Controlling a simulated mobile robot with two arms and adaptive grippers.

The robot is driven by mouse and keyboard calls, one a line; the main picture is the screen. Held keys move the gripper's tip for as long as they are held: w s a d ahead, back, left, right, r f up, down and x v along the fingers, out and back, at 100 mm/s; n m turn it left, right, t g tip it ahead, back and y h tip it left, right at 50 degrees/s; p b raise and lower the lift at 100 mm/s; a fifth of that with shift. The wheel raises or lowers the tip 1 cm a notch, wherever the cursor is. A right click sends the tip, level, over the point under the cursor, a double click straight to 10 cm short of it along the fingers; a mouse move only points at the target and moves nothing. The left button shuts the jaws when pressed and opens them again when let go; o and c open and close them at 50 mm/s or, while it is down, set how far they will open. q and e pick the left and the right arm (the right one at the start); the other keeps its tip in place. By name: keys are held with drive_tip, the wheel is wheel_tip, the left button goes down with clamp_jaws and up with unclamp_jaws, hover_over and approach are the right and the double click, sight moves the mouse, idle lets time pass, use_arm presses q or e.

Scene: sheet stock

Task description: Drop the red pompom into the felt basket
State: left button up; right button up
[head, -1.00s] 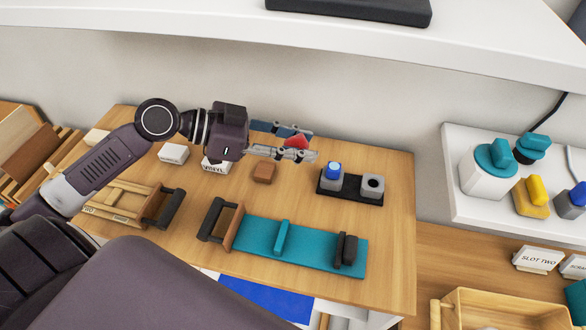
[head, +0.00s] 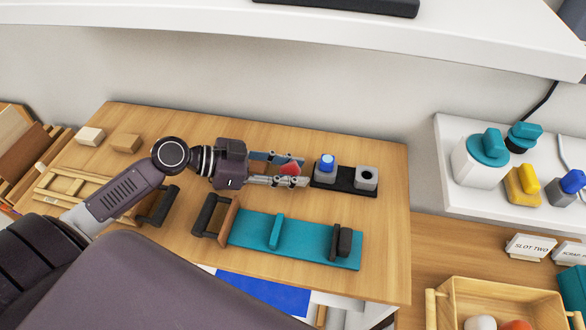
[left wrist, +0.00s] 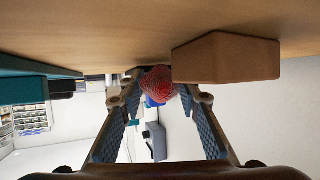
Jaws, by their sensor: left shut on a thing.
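My left gripper (head: 280,170) is shut on the red pompom (head: 291,168), which sits between its fingertips over the wooden table, just left of a blue-topped block. In the left wrist view the red, rough-textured pompom (left wrist: 158,82) shows between the two padded fingers, and the table surface fills the top of that picture. I cannot pick out a felt basket for certain in either view. My right gripper is not in view.
A black base (head: 345,182) with a blue-topped block and a grey block stands right of the fingertips. A teal board (head: 300,246) lies in front. A brown block (left wrist: 225,60) is close to the gripper. A wooden crate (head: 505,289) holding balls is at lower right.

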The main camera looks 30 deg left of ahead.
use_arm(q)
drive_tip(key=shift+f, duration=0.2)
drive_tip(key=o, duration=0.7)
drive_tip(key=shift+r, duration=0.1)
drive_tip(key=shift+o, duration=0.2)
